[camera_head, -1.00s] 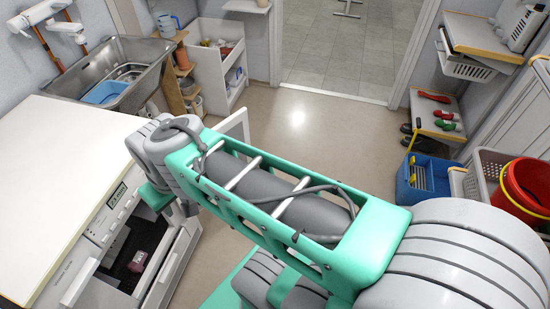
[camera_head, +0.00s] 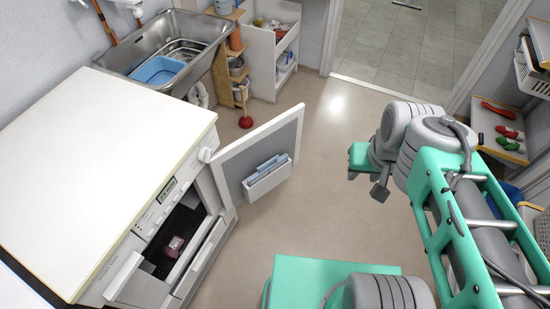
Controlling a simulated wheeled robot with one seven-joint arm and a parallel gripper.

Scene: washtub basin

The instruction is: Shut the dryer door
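The white front-loading machine, apparently the dryer (camera_head: 162,204), stands at the left, with a small display. Its front opening is uncovered, and a pinkish item (camera_head: 175,243) lies in the dark inside. A white low panel (camera_head: 203,253) juts out before the opening. A grey door with white edges (camera_head: 285,131) stands swung out from the far end of the front. I cannot tell which of these two is the dryer door. My gripper (camera_head: 369,176) is in the air to the right of the grey door, apart from it. Its fingers are small and partly hidden, so its opening is unclear.
A pocket (camera_head: 268,180) with blue items hangs on the grey door. A metal sink (camera_head: 205,28) with a blue basin (camera_head: 158,70) and a shelf unit (camera_head: 262,60) are behind. Shelves stand at the right. The floor (camera_head: 330,215) between door and arm is clear.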

